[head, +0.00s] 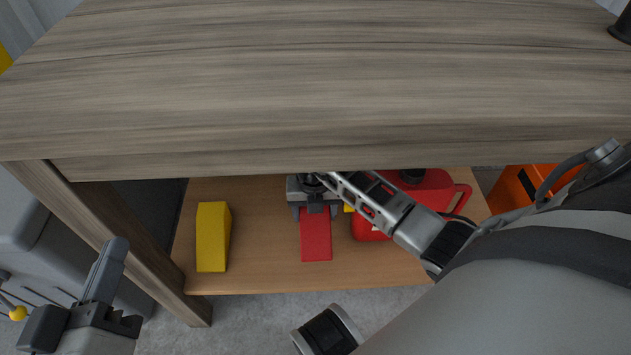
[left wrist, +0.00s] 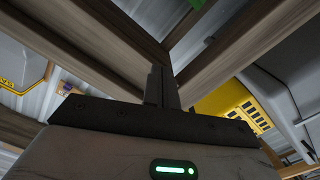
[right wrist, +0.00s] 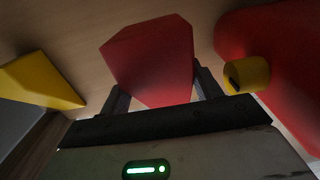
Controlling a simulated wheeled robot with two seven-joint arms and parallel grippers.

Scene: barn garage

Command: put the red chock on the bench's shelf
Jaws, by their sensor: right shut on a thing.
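The red chock (head: 316,240) is over the bench's lower shelf (head: 265,280), near its middle. I cannot tell whether it touches the board. My right gripper (head: 316,208) reaches in under the bench top and is shut on the chock's rear end. In the right wrist view the chock (right wrist: 150,58) sits between the two fingers (right wrist: 162,95). My left gripper (head: 112,258) is outside the bench, by its left leg. In the left wrist view its fingers (left wrist: 162,88) are together and empty.
A yellow block (head: 211,238) stands on the shelf left of the chock. A red fuel can (head: 428,190) with a yellow cap (right wrist: 248,74) stands close on the right. The bench top (head: 320,90) hangs overhead. An orange object (head: 510,195) is beyond the right end.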

